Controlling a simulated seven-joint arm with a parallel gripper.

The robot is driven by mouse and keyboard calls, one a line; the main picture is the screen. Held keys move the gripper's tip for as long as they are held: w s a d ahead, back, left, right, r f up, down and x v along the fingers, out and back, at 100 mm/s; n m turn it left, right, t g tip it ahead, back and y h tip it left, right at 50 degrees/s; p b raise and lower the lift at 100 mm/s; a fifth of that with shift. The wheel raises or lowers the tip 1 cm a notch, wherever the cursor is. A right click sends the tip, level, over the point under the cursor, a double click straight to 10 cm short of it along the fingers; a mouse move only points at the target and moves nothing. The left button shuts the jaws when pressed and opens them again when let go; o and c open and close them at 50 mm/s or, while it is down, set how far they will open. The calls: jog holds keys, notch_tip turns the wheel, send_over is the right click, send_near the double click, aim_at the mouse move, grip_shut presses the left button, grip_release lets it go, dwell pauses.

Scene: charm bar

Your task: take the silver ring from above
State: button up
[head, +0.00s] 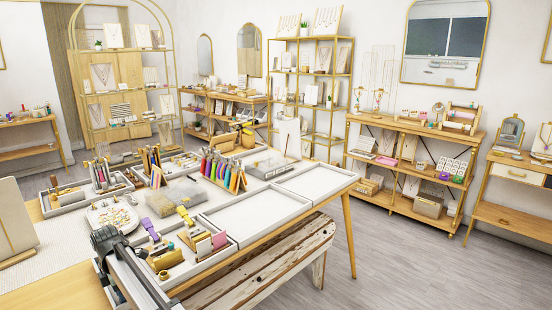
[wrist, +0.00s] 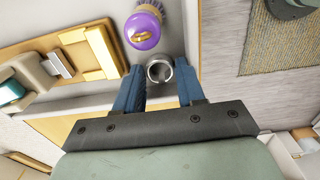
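The silver ring (wrist: 160,71) shows in the wrist view as a small, shiny round band with a dark opening, on the pale surface. My gripper (wrist: 160,78) is open, its two blue fingers on either side of the ring in the picture. I see no clear contact, and the height of the fingertips above it is hard to judge. In the head view my dark arm is at the lower left, at the near end of the display table; the ring is too small to make out there.
A purple round piece with a gold ring (wrist: 144,29) sits just beyond the silver ring. Wooden and cream display blocks (wrist: 88,52) stand close on the left. A white display table (head: 235,225) with trays lies ahead; its right-hand trays are empty.

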jog(key=c, duration=0.6)
jog(key=shift+o, duration=0.2)
jog(key=shift+r, duration=3)
